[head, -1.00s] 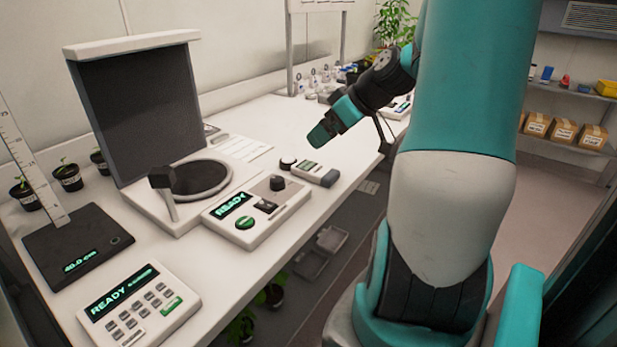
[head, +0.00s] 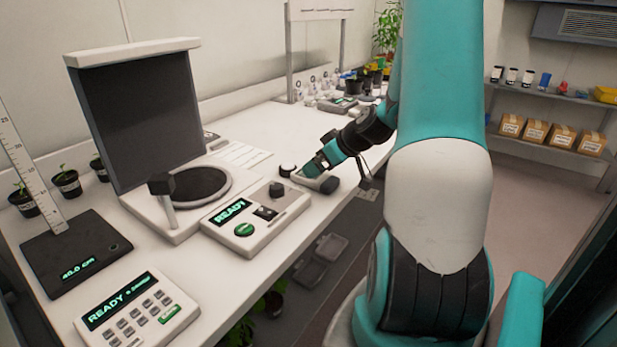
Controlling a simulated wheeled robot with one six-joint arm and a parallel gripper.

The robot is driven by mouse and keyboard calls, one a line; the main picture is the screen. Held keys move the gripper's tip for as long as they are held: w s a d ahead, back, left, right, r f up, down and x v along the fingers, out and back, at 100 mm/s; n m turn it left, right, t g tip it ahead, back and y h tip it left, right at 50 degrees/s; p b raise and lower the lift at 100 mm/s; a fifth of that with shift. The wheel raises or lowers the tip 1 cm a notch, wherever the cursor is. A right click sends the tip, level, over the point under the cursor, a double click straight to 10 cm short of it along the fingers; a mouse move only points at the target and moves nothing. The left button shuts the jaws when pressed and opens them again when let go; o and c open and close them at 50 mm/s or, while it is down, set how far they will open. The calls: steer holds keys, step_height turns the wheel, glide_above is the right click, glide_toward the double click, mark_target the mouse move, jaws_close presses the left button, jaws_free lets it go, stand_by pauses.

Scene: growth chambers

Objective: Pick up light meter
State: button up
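The light meter (head: 327,184) is a small grey and white handheld device lying on the white bench, right of the control box with the dial. A small round dark-rimmed piece (head: 287,170) sits at its left end; I cannot tell whether the two are joined.
The control box (head: 256,216) reading READY stands close left of the meter. Behind it is a white stand with a dark round plate (head: 196,187) and dark panel. A keypad unit (head: 136,312) is at the front left. The bench edge lies just right of the meter.

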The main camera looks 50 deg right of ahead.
steer(key=x, duration=0.5)
steer(key=shift+s+a+f+p, duration=0.15)
steer(key=shift+f+p, duration=0.05)
steer(key=shift+p, duration=0.1)
steer(key=c, duration=1.1)
steer(key=shift+r, duration=0.1)
